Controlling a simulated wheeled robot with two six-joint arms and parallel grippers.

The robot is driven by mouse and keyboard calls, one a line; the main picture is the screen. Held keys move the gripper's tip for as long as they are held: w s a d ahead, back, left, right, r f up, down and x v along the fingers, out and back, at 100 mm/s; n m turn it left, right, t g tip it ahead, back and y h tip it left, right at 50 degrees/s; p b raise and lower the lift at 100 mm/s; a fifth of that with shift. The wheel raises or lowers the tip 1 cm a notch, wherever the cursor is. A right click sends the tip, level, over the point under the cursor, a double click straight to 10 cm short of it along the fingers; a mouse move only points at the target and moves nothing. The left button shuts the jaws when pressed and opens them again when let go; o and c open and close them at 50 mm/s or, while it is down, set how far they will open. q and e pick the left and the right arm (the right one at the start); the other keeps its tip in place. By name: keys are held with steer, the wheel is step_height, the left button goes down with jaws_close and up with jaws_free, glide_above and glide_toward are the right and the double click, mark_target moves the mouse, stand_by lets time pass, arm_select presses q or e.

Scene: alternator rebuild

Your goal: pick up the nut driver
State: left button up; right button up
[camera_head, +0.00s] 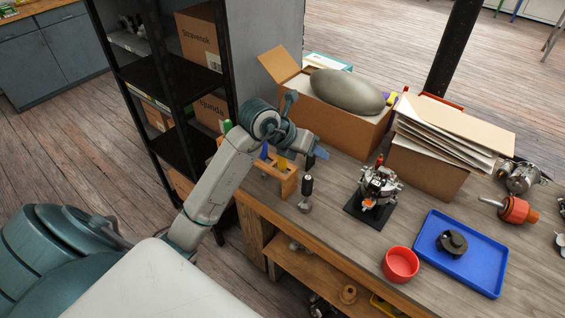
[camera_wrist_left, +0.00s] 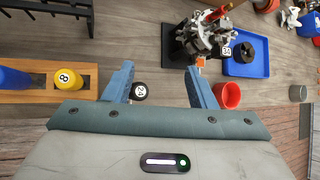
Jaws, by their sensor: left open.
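A wooden rack (camera_head: 289,186) stands at the table's left edge. It holds upright tools, including one with a yellow handle (camera_head: 282,163), marked 8 in the left wrist view (camera_wrist_left: 64,80), and one with a blue handle (camera_wrist_left: 15,78). A black-handled tool (camera_head: 308,184) stands upright beside the rack on a grey metal base; a black cap marked 24 shows in the left wrist view (camera_wrist_left: 140,91). I cannot tell which is the nut driver. My left gripper (camera_head: 316,152) is open and empty above this area. The black cap appears between its fingers (camera_wrist_left: 160,70), nearer the left one. My right gripper is not in view.
An alternator unit (camera_head: 378,186) stands on a black base right of the rack. A red bowl (camera_head: 400,264) and a blue tray (camera_head: 437,265) holding a black part lie nearer the front. Cardboard boxes (camera_head: 343,128) line the back. A black shelf (camera_head: 170,72) stands left.

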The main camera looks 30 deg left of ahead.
mark_target(284, 159)
arm_select(q)
steer(key=s+a+n+g+y, duration=0.25)
steer(key=a+y, duration=0.25)
steer(key=a, duration=0.4)
steer(key=shift+g, duration=0.25)
steer(key=b+x, duration=0.5)
steer(key=shift+w+a, duration=0.1)
steer(key=shift+w, duration=0.2)
steer(key=shift+w+f, duration=0.15)
steer(key=shift+f, duration=0.15)
steer(key=shift+w+f, duration=0.2)
steer(key=shift+f, duration=0.15)
steer(key=p+x, duration=0.1)
steer(key=x, duration=0.2)
steer(key=shift+f+p, duration=0.25)
steer(key=shift+p, duration=0.05)
steer(key=shift+w+f, duration=0.2)
steer(key=shift+f, duration=0.25)
jaws_close()
